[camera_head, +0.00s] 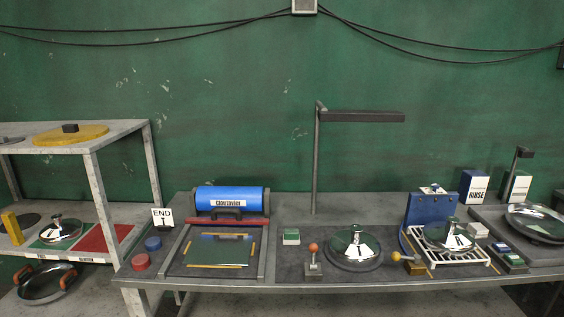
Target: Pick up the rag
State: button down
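I cannot tell for certain which thing is the rag. A flat dark green square (218,251) with yellow strips at its sides lies in the framed tray (262,268) on the bench, and it may be cloth. A small green and white block (291,236) stands on the dark mat to the right of it. My gripper is not in view.
A blue roll (229,198) lies behind the tray. Red (140,262) and blue (153,243) discs sit left. A lever (313,262), a lidded round dish (356,248), a white rack (470,258) and a lamp (360,116) stand right. A shelf (92,140) stands far left.

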aim_at(478, 230)
jog(key=z, duration=1)
